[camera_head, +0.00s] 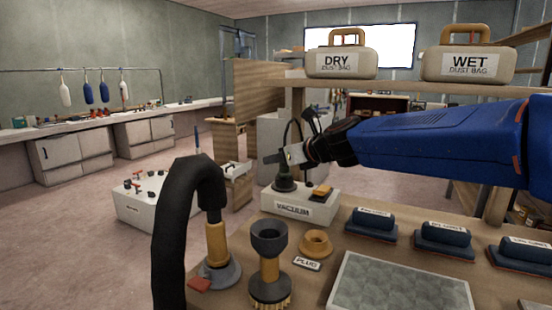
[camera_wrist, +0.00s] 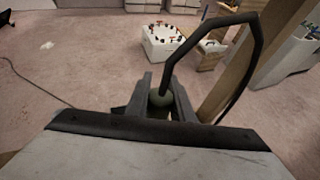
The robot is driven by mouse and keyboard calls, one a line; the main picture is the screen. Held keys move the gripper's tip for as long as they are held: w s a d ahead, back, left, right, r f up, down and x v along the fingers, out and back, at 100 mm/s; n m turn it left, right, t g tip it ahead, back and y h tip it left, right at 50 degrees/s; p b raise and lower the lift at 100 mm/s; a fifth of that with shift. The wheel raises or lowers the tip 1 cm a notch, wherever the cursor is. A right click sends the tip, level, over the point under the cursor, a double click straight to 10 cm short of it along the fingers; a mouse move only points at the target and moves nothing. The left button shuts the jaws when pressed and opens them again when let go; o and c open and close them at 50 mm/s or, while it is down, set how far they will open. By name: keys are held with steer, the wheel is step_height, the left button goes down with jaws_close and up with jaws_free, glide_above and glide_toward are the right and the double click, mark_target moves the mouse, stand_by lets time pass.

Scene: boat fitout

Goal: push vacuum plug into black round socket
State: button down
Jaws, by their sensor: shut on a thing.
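My gripper (camera_head: 277,157) is over the white VACUUM box (camera_head: 293,207) in the head view. In the head view the cable loops above the jaws. The black round socket (camera_head: 284,183) stands on the left part of the box top, just below the jaws. I cannot tell whether plug and socket touch. The plug's lower end is hidden in the wrist view.
A yellow-orange switch (camera_head: 321,190) sits on the box's right side. A tan ring (camera_head: 316,242) stands behind a PLUG label (camera_head: 307,264). A black hose (camera_head: 172,225), a brush nozzle (camera_head: 269,255) and blue sanding blocks (camera_head: 373,220) occupy the bench. Two dust-bag cases (camera_head: 342,62) are on the shelf above.

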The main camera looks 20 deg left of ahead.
steer(key=shift+f, duration=0.5)
steer(key=c, duration=1.5)
jaws_free()
steer(key=shift+f, duration=0.1)
steer(key=shift+r, duration=0.25)
